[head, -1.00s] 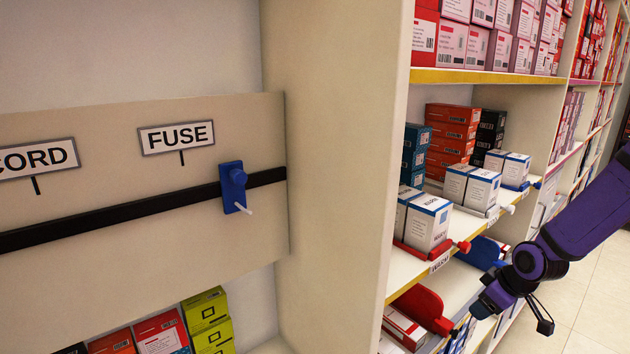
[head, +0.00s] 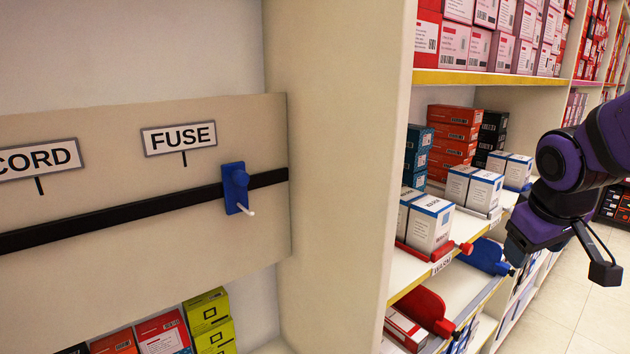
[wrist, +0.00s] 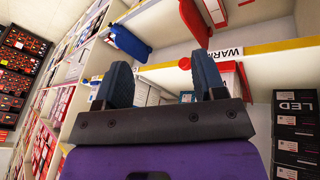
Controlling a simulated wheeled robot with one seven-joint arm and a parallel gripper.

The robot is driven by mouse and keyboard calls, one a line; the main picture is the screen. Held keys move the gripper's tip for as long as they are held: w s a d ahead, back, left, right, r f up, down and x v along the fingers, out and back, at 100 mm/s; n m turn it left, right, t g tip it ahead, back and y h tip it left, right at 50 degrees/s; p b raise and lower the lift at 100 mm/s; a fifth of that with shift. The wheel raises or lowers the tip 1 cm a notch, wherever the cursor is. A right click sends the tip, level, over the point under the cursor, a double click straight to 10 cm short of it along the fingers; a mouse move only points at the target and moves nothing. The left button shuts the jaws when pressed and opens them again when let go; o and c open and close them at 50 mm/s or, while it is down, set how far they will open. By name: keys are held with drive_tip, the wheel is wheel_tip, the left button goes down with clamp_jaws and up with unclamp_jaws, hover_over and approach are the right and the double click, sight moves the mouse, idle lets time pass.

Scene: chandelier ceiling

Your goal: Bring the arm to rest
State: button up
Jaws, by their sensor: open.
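My purple arm (head: 580,165) reaches in from the right edge of the head view, in front of the shelf unit. Its fingertips are hard to make out there. In the wrist view my gripper (wrist: 163,80) shows two dark blue fingers set well apart. Nothing is held between them. Behind them are a shelf edge with a yellow strip, a WARM label (wrist: 230,51) and boxes. I see no contact between the fingers and the shelf.
A shelf unit's side panel (head: 345,150) stands left of the arm. A blue hook (head: 234,188) hangs under the FUSE sign (head: 179,137). Floor (head: 575,310) is open at right.

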drive_tip(key=s+a+r+m+y, duration=0.1)
drive_tip(key=s+a+r, duration=0.1)
drive_tip(key=s, duration=0.4)
drive_tip(key=s+a+r+m+t+y, duration=0.1)
drive_tip(key=s+a+r, duration=0.1)
drive_tip(key=s+r, duration=0.3)
drive_tip(key=shift+s, duration=0.7)
idle(1.2)
